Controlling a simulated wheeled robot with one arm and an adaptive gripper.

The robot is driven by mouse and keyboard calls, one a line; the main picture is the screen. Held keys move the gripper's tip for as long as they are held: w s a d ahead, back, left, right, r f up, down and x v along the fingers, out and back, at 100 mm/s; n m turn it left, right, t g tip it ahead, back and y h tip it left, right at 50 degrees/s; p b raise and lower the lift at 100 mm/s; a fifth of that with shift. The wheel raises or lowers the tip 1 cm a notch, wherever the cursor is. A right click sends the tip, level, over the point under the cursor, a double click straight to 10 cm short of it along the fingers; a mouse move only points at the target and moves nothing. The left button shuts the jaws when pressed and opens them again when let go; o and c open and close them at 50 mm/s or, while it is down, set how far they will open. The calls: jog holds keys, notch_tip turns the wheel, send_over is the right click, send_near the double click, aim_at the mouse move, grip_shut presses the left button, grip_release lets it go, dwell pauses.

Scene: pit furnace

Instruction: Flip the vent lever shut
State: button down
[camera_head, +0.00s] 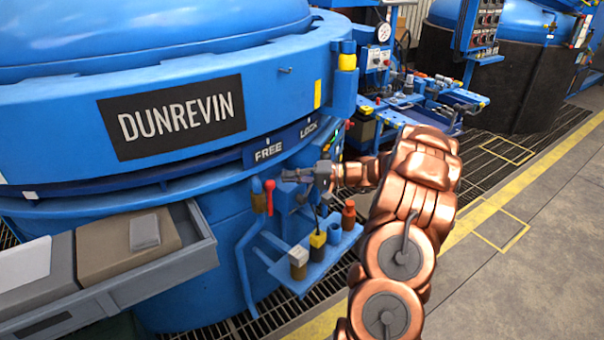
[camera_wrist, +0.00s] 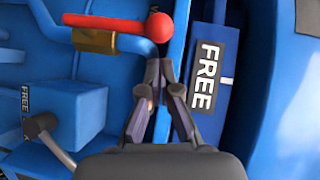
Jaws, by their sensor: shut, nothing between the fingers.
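The vent lever (camera_head: 270,197) appears to be the red handle with a round ball end beside a brass valve body (camera_head: 258,203) on a blue pipe. In the head view it stands upright, ball at the top. In the wrist view the red lever (camera_wrist: 92,21) runs alongside the brass body (camera_wrist: 95,41), its red ball (camera_wrist: 160,26) just beyond my fingertips. My gripper (camera_head: 284,175) is shut and empty, just right of the ball in the head view. In the wrist view the fingertips of my gripper (camera_wrist: 159,68) meet; whether they touch the ball is unclear.
A FREE/LOCK plate (camera_head: 281,145) is on the furnace rim above my gripper. A blue shelf (camera_head: 318,268) with several small items stands below. An open grey drawer (camera_head: 200,245) juts out at left. The wrist view shows a grey handle (camera_wrist: 45,130) by a blue box.

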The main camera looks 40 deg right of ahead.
aim_at(274, 183)
jog(key=shift+a+f, duration=0.15)
jog(key=shift+a, duration=0.75)
jog(key=shift+a+n+h+b, duration=0.3)
jog(key=shift+a+b, duration=0.15)
jog(key=shift+b, duration=0.4)
jog(key=a+n+g+h+b, duration=0.1)
jog(key=a+b, duration=0.1)
jog(key=b, duration=0.1)
jog(key=shift+r, duration=0.2)
jog(key=a+n+h+b, duration=0.1)
jog(key=a+h+b, duration=0.1)
jog(key=a+b, duration=0.1)
jog(key=shift+s+n+b, duration=0.1)
jog(key=shift+n+b, duration=0.2)
jog(key=shift+b, duration=0.2)
jog(key=a+f+n+g+h+b, duration=0.1)
jog(key=a+f+n+h+b, duration=0.3)
jog(key=a+f+h+b, duration=0.2)
jog(key=shift+s+a+f+n+h, duration=0.3)
jog(key=shift+a+f+h, duration=0.55)
jog(key=shift+a, duration=0.95)
jog(key=shift+a+f, duration=0.1)
jog(key=shift+f, duration=0.2)
jog(key=shift+r, duration=0.1)
